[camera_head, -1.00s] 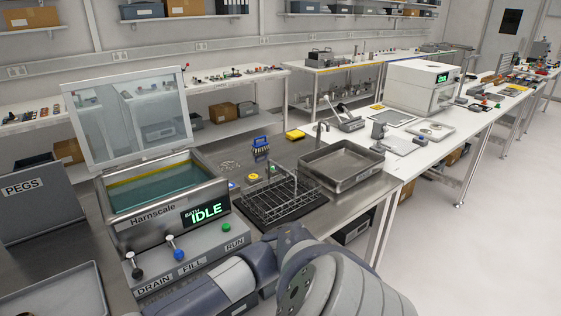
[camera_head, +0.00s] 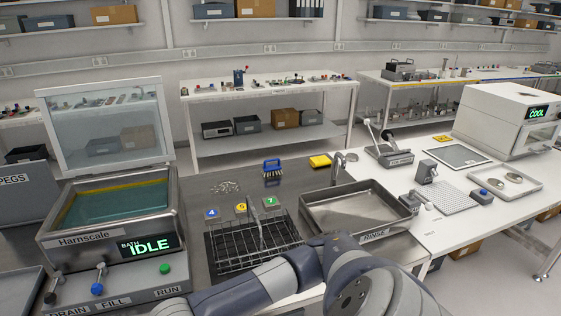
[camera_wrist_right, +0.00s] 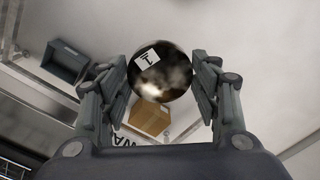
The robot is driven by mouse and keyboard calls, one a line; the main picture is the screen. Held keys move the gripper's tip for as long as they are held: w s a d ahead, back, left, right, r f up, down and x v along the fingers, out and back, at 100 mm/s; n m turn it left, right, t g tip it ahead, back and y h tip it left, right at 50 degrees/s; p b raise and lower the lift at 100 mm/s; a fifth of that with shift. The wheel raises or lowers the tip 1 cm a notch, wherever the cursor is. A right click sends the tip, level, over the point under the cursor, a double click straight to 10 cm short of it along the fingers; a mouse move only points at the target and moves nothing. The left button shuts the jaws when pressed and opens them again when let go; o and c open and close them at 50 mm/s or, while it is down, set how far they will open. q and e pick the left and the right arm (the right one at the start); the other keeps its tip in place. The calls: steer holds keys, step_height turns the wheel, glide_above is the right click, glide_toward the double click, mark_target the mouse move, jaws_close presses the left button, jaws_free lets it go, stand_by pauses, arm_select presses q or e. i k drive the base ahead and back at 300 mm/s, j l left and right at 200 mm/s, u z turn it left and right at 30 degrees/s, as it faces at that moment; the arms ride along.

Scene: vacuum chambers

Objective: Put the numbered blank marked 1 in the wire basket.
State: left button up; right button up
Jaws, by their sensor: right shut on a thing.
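The blank marked 1 (camera_wrist_right: 163,75) is a round, shiny, dark metal disc with a white tag in the right wrist view. My right gripper (camera_wrist_right: 160,80) is shut on it, with one finger at each side. The black wire basket (camera_head: 228,254) stands on the steel bench in the head view, with an upright handle; my right arm crosses in front of its near right side. My right fingers and the held blank do not show in the head view. My left gripper is not in view.
Small number tags, blue 4 (camera_head: 212,212), yellow (camera_head: 241,208) and green 7 (camera_head: 270,202), sit behind the basket. The bath (camera_head: 112,215) with raised lid stands left, its display reading IDLE. The rinse tray (camera_head: 357,208) is right. A blue brush (camera_head: 272,170) stands behind.

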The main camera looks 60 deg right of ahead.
mark_target(237, 248)
steer(key=k+l, duration=0.2)
steer(key=l, duration=0.2)
steer(key=k+l+u, duration=0.15)
steer(key=l, duration=0.3)
steer(key=k+l, duration=0.35)
steer(key=k+l+u, duration=0.15)
steer(key=l, duration=0.3)
steer(key=k, duration=0.1)
